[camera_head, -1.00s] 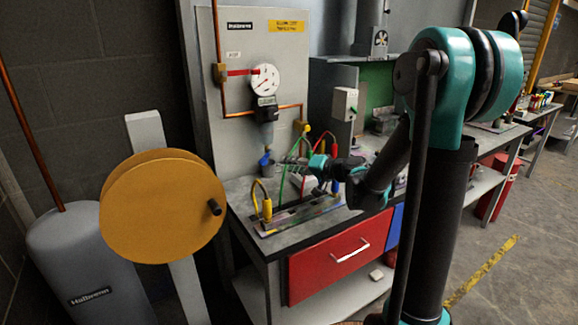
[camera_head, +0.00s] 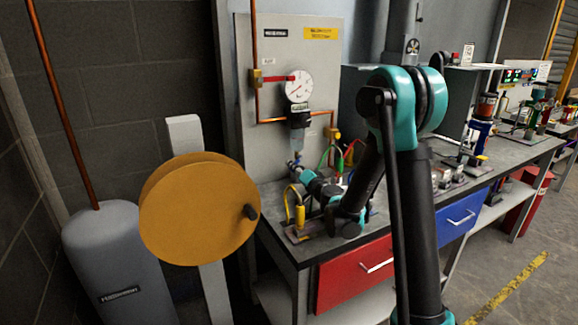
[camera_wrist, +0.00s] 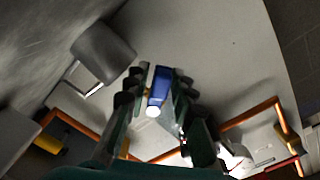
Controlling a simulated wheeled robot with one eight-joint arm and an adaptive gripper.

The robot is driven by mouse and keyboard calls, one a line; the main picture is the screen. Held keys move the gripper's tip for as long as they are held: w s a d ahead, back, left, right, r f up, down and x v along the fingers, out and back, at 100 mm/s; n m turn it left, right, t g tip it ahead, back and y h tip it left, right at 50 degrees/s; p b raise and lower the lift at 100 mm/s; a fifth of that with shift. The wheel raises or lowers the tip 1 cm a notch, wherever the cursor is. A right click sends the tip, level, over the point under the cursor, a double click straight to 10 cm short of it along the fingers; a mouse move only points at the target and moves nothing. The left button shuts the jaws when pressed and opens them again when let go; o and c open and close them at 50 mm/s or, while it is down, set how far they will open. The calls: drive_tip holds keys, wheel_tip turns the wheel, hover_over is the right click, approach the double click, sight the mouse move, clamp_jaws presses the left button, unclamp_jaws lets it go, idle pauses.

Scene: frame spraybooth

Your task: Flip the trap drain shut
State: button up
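The trap (camera_head: 298,118) hangs on the grey panel below the gauge, with its small blue drain (camera_head: 295,162) at the bottom. My gripper (camera_head: 300,172) is at the drain, coming in from the lower right. In the wrist view the blue drain lever (camera_wrist: 159,84) lies between my two fingertips (camera_wrist: 158,78). The fingers stand close on both sides of it. I cannot tell whether they touch or press on it. In the head view, my gripper and arm hide part of the space below the drain.
A yellow plug (camera_head: 299,212) and cables stand on the workbench (camera_head: 275,196). Copper pipe (camera_head: 270,121) runs on the panel. A yellow reel (camera_head: 195,210) and a grey tank (camera_head: 110,250) stand at left.

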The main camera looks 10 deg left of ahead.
drive_tip(key=shift+x, duration=1.7)
clamp_jaws()
